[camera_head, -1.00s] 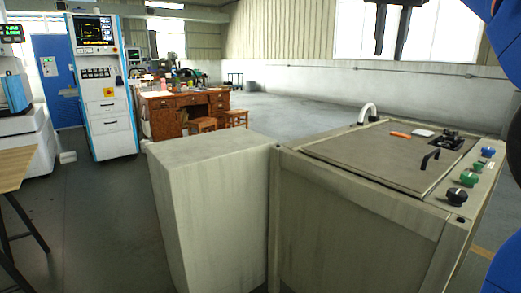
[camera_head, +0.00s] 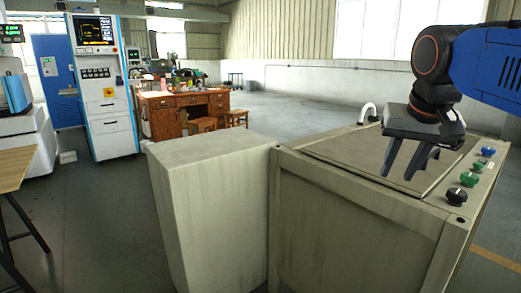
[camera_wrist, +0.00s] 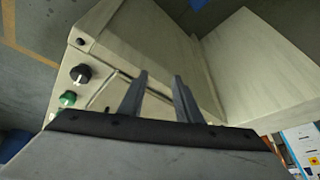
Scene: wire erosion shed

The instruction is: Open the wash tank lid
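The wash tank (camera_head: 355,215) is a beige box at the right, with a flat grey-beige lid (camera_head: 345,150) on top. The lid lies flat and closed. My gripper (camera_head: 398,176) hangs above the lid's front right part with its fingers pointing down, apart and empty. In the wrist view the two fingers (camera_wrist: 160,75) show a clear gap between them, with the tank top beneath. The lid's dark handle is hidden behind my gripper in the head view, and I cannot make it out in the wrist view.
Black, green and blue knobs (camera_head: 470,179) line the tank's right edge. A white curved pipe (camera_head: 367,112) stands at its back. A beige cabinet (camera_head: 215,200) adjoins it on the left. A wooden desk (camera_head: 185,112) and stools stand farther back. The floor beyond is open.

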